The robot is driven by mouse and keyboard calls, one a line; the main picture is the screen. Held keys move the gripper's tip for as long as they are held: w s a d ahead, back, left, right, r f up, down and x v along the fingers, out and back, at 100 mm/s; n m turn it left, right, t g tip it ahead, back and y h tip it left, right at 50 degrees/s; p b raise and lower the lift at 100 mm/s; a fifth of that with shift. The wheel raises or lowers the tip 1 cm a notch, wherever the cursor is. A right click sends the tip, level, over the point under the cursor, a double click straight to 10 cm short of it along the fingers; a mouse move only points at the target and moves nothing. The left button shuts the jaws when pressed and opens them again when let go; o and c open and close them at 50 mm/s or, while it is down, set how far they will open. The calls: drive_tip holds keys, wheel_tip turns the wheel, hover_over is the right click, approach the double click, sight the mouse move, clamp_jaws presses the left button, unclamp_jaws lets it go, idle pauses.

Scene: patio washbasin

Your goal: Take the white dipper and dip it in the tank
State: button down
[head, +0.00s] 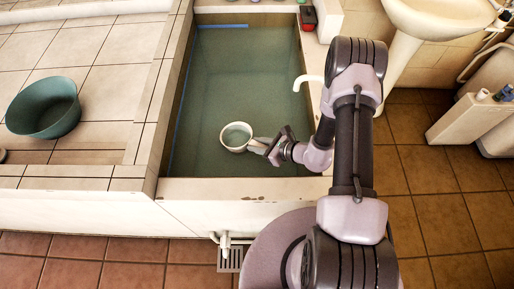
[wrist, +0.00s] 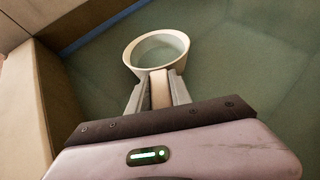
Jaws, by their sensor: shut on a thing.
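The white dipper (head: 236,137) is a round cup with a short handle, over the lower middle of the water tank (head: 158,100) in the head view. My gripper (head: 258,146) is shut on its handle from the right. In the wrist view the dipper (wrist: 157,48) points away from me, with its handle between the two fingers of my gripper (wrist: 158,88). The cup looks roughly upright, and greenish water colour shows inside its rim. I cannot tell whether its bottom touches the water or is in it.
A green basin (head: 44,108) stands on the tiled ledge at left. A white tap (head: 308,80) reaches over the tank's right side. A red and dark item (head: 307,17) lies on the right rim. A white washbasin (head: 440,18) stands at upper right.

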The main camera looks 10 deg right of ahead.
drive_tip(key=shift+r+p, duration=1.95)
drive_tip(key=shift+r, duration=0.7)
drive_tip(key=shift+f, duration=0.1)
wheel_tip(320, 180, up, 21)
drive_tip(key=t+y+p, duration=0.1)
drive_tip(key=p, duration=1)
drive_tip(key=shift+f, duration=0.2)
